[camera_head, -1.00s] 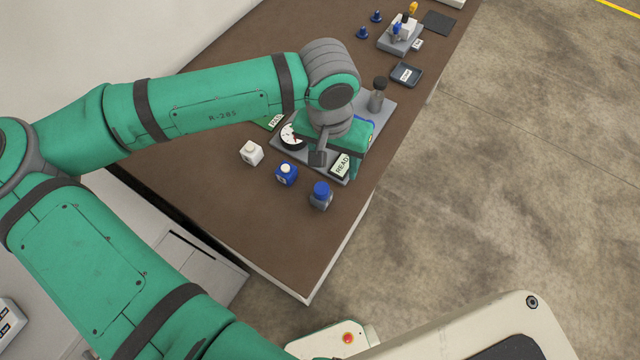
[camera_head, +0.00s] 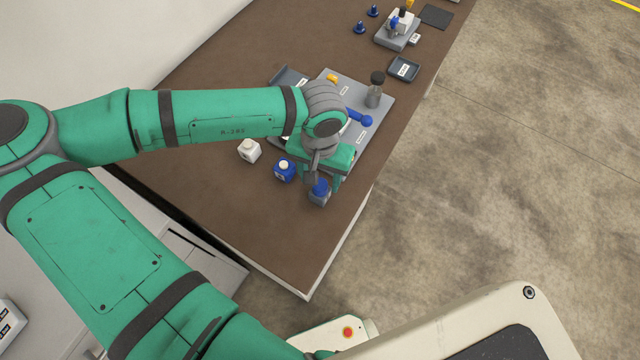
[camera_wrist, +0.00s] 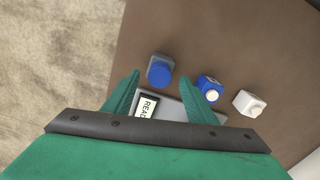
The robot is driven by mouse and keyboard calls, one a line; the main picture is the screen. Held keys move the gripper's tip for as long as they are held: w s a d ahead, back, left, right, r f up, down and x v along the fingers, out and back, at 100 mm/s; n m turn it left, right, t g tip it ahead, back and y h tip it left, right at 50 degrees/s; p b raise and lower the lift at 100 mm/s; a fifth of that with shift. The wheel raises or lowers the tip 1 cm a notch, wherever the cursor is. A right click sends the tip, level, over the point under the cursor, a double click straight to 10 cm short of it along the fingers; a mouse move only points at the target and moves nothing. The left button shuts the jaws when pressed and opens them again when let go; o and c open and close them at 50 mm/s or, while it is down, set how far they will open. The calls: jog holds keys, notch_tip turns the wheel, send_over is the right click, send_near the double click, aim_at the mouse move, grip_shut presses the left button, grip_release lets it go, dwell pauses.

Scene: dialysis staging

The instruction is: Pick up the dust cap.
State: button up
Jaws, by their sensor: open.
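No object is labelled as the dust cap; the likeliest is the round blue cap (camera_head: 320,186) on a small grey block near the table's front right edge. It also shows in the wrist view (camera_wrist: 160,71), where it lies between the tips of my two green fingers. My gripper (camera_head: 323,183) is open above it, and partly covers it in the head view. Whether the fingers are level with the cap I cannot tell. A blue block with a white cap (camera_head: 284,169) and a white block (camera_head: 249,150) stand to its left.
A grey board (camera_head: 384,103) with a blue lever (camera_head: 361,118) and a dark-topped post (camera_head: 375,90) lies behind my gripper. A labelled tray (camera_head: 404,69) and two blue cone-like pieces (camera_head: 373,11) are farther back. Brown table (camera_head: 260,220) is clear in front.

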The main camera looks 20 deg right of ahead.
jog(key=shift+f, duration=0.85)
jog(key=c, duration=1.1)
jog(key=shift+c, duration=0.2)
jog(key=shift+r, duration=0.15)
